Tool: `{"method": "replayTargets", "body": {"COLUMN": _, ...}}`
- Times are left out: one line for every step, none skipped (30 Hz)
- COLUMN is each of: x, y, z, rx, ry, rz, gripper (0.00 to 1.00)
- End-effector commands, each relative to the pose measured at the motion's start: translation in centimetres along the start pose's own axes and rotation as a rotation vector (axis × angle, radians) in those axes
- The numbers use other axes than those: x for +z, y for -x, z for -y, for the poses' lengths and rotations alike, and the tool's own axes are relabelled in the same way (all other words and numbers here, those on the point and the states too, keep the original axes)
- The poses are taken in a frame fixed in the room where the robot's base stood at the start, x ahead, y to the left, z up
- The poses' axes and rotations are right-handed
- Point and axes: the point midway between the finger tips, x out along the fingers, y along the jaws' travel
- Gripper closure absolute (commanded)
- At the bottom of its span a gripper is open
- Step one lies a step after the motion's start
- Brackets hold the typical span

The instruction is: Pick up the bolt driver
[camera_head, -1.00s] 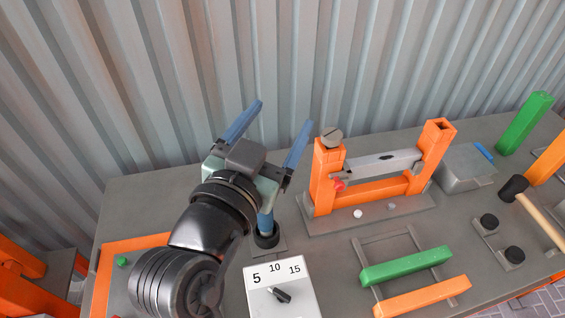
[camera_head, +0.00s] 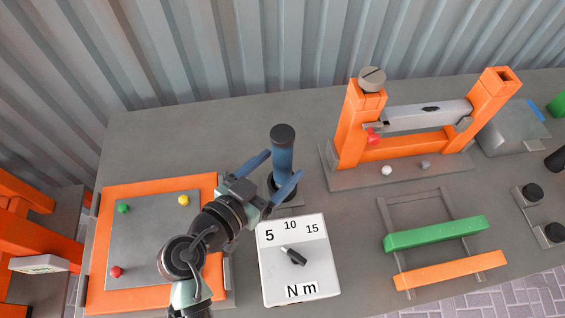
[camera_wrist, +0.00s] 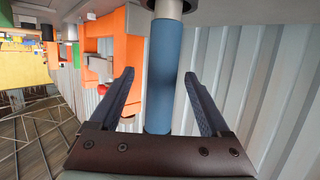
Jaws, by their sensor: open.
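The bolt driver (camera_head: 281,152) stands upright on a small base plate on the grey table, with a blue grip and a dark top. My gripper (camera_head: 280,172) is open, with one blue finger on each side of the driver at the lower part of its grip. In the wrist view, the blue grip (camera_wrist: 164,75) runs between the two spread fingers of my gripper (camera_wrist: 160,90). A gap shows on each side, so the fingers look apart from the grip. The driver's lower end is partly hidden by a finger in the head view.
A white torque panel (camera_head: 297,280) marked 5, 10, 15 lies just in front. An orange frame (camera_head: 348,140) with a grey bar stands to the right. An orange-edged board (camera_head: 95,270) lies at left. The table behind the driver is clear.

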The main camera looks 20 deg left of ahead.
Motion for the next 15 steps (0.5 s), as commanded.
{"method": "replayTargets", "body": {"x": -0.1, "y": -0.3, "z": 0.0, "rx": 0.002, "ry": 0.0, "rz": 0.001, "gripper": 0.19}}
{"method": "replayTargets", "body": {"x": -0.2, "y": -0.5, "z": 0.0, "rx": 0.002, "ry": 0.0, "rz": 0.0, "gripper": 0.19}}
{"method": "replayTargets", "body": {"x": -0.3, "y": -0.8, "z": 0.1, "rx": 0.001, "ry": 0.0, "rz": 0.0, "gripper": 0.19}}
{"method": "replayTargets", "body": {"x": -0.5, "y": -1.2, "z": 0.1, "rx": 0.001, "ry": 0.0, "rz": 0.0, "gripper": 0.19}}
{"method": "replayTargets", "body": {"x": -0.6, "y": -1.6, "z": 0.1, "rx": 0.001, "ry": -0.001, "rz": 0.001, "gripper": 0.19}}
{"method": "replayTargets", "body": {"x": -0.7, "y": -2.2, "z": 0.2, "rx": 0.001, "ry": 0.0, "rz": 0.001, "gripper": 0.19}}
{"method": "replayTargets", "body": {"x": -0.9, "y": -2.7, "z": 0.2, "rx": 0.001, "ry": 0.0, "rz": 0.001, "gripper": 0.19}}
{"method": "replayTargets", "body": {"x": -0.9, "y": -3.1, "z": 0.3, "rx": 0.001, "ry": 0.0, "rz": 0.001, "gripper": 0.19}}
{"method": "replayTargets", "body": {"x": -0.8, "y": -3.8, "z": 0.3, "rx": 0.002, "ry": 0.001, "rz": 0.001, "gripper": 0.19}}
{"method": "replayTargets", "body": {"x": -0.8, "y": -4.1, "z": 0.3, "rx": 0.002, "ry": 0.001, "rz": 0.001, "gripper": 0.19}}
{"method": "replayTargets", "body": {"x": -0.8, "y": -4.5, "z": 0.3, "rx": 0.001, "ry": 0.0, "rz": 0.0, "gripper": 0.19}}
{"method": "replayTargets", "body": {"x": -0.7, "y": -4.9, "z": 0.3, "rx": 0.001, "ry": 0.0, "rz": 0.0, "gripper": 0.19}}
{"method": "replayTargets", "body": {"x": -0.7, "y": -5.1, "z": 0.2, "rx": 0.001, "ry": 0.0, "rz": 0.001, "gripper": 0.19}}
{"method": "replayTargets", "body": {"x": -0.7, "y": -5.2, "z": 0.2, "rx": 0.001, "ry": 0.0, "rz": 0.001, "gripper": 0.19}}
{"method": "replayTargets", "body": {"x": -0.6, "y": -5.3, "z": 0.3, "rx": 0.0, "ry": 0.0, "rz": 0.001, "gripper": 0.19}}
